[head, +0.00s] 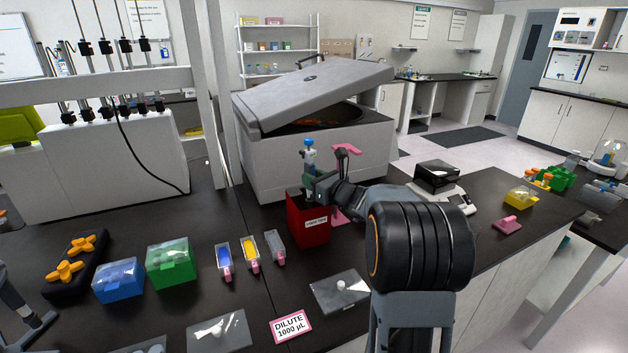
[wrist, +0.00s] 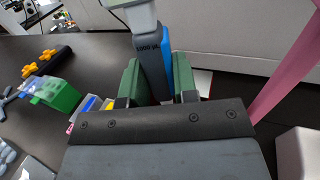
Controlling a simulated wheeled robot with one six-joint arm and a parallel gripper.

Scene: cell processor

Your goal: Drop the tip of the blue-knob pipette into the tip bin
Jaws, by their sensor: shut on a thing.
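The blue-knob pipette (head: 309,156) is upright in my gripper (head: 313,182), its blue knob on top. In the wrist view, its grey body marked 1000 µL (wrist: 149,50), with a blue strip, sits between the green fingers of my gripper (wrist: 158,88). The fingers are shut on it. The red tip bin (head: 310,232), with a white label on its front, stands on the dark bench directly below my gripper. The pipette's lower end and tip are hidden; I cannot tell whether the tip is inside the bin mouth.
A pink stand (head: 347,149) rises just behind my gripper. The grey centrifuge (head: 270,165) with a raised lid stands behind the bin. Blue (head: 118,281) and green (head: 172,264) boxes and small tubes lie left. A scale (head: 447,197) stands right.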

